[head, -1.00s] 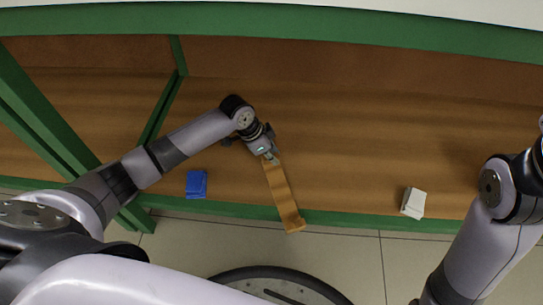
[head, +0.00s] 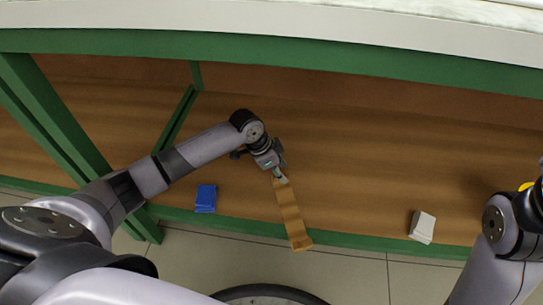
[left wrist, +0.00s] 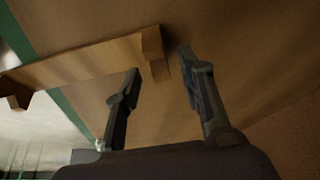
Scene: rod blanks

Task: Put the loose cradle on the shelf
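The loose cradle is a long, narrow light-wood piece (head: 292,218) with a raised block at each end, best seen in the left wrist view (left wrist: 85,62). It lies across the front of the brown wooden shelf (head: 370,160), its near end sticking out past the green front edge. My left gripper (head: 279,176) is at the cradle's far end. In the left wrist view its two fingers (left wrist: 160,75) are spread apart, with the cradle's end block just beyond and between the tips, and a gap shows beside it. My right gripper is not in view.
A blue block (head: 205,198) lies on the shelf left of the cradle, and a white block (head: 423,227) lies to the right. A green post (head: 50,120) stands at the left. A green beam (head: 300,48) runs above the shelf. The shelf behind the cradle is clear.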

